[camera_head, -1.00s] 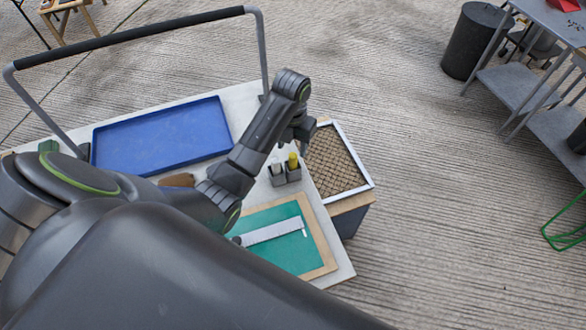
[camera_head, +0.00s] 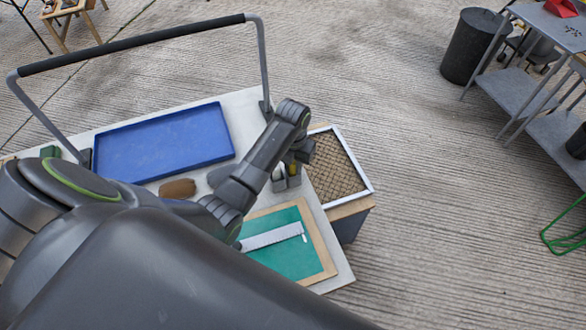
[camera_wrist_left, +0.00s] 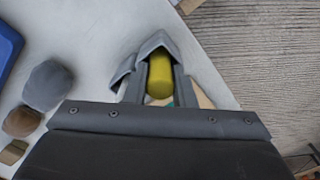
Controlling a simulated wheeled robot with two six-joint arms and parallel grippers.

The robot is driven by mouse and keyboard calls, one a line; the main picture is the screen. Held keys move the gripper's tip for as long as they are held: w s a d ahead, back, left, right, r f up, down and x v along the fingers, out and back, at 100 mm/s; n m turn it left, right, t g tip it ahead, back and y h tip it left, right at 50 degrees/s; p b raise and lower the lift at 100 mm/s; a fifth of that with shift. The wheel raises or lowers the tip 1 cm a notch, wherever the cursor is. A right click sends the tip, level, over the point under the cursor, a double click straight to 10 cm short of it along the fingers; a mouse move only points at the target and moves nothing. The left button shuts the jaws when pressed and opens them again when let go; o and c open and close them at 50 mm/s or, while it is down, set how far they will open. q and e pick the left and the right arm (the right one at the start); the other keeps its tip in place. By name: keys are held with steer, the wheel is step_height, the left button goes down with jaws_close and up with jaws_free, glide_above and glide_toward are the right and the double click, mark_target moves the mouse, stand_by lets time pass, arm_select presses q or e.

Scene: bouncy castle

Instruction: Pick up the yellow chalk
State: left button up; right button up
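The yellow chalk (camera_wrist_left: 159,76) is a short, thick cylinder, seen end-on between the fingers of my left gripper (camera_wrist_left: 157,62) in the left wrist view. The fingers lie close along both sides of it; I cannot tell whether they press on it. In the head view, my left gripper (camera_head: 298,155) is over the small grey holder (camera_head: 287,183) on the white table, and only a bit of yellow shows beneath it. The wrist hides most of the chalk there. My right gripper is not in view.
A blue tray (camera_head: 165,143), a brown rounded object (camera_head: 178,188) and a green cutting mat (camera_head: 270,262) with a metal ruler (camera_head: 272,237) lie on the white table (camera_head: 340,275). A white-framed woven panel (camera_head: 335,165) is just right of the holder. A black-topped rail (camera_head: 130,43) stands behind.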

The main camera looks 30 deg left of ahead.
arm_select(q)
jaws_close()
steer(key=shift+r, duration=0.1)
